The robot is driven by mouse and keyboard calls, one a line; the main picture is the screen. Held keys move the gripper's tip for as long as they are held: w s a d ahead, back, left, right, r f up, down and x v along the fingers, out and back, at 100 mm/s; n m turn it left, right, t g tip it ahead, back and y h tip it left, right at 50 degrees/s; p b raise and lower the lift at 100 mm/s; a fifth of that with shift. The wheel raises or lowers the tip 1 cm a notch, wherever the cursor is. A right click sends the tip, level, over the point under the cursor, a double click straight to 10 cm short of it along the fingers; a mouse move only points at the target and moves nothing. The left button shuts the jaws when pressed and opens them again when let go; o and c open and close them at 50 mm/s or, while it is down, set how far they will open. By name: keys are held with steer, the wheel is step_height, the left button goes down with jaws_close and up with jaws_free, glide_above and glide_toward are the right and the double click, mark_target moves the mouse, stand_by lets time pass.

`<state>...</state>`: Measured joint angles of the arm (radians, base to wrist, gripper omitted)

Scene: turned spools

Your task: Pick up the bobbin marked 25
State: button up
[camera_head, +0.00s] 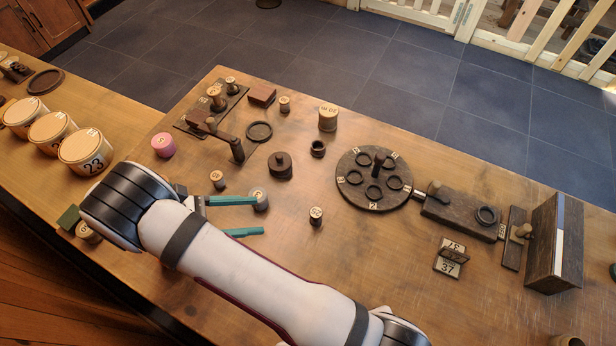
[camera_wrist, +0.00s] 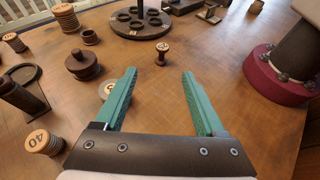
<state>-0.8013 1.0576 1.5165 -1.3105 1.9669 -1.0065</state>
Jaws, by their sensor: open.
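My gripper (camera_head: 260,216) is open and empty, low over the table; in the wrist view its two green fingers (camera_wrist: 159,73) stand wide apart. A small dark-ended bobbin (camera_head: 316,215) stands upright beyond the fingertips; it shows in the wrist view (camera_wrist: 161,54) ahead of the gap. A grey-looking spool (camera_head: 260,198) stands beside one finger, which partly hides it in the wrist view (camera_wrist: 105,90). Another spool (camera_head: 218,180) is marked 40 in the wrist view (camera_wrist: 42,143). I cannot clearly read 25 on any bobbin.
A dark lidded pot (camera_head: 280,166) and a round board with rings (camera_head: 374,181) stand farther out. A wooden crank device (camera_head: 232,146), a pink spool (camera_head: 163,145) and a number stand (camera_head: 450,259) are around.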

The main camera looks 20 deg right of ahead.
mark_target(315, 213)
steer(key=x, duration=1.5)
steer(key=shift+s+d, duration=0.35)
steer(key=shift+d, duration=0.05)
jaws_close()
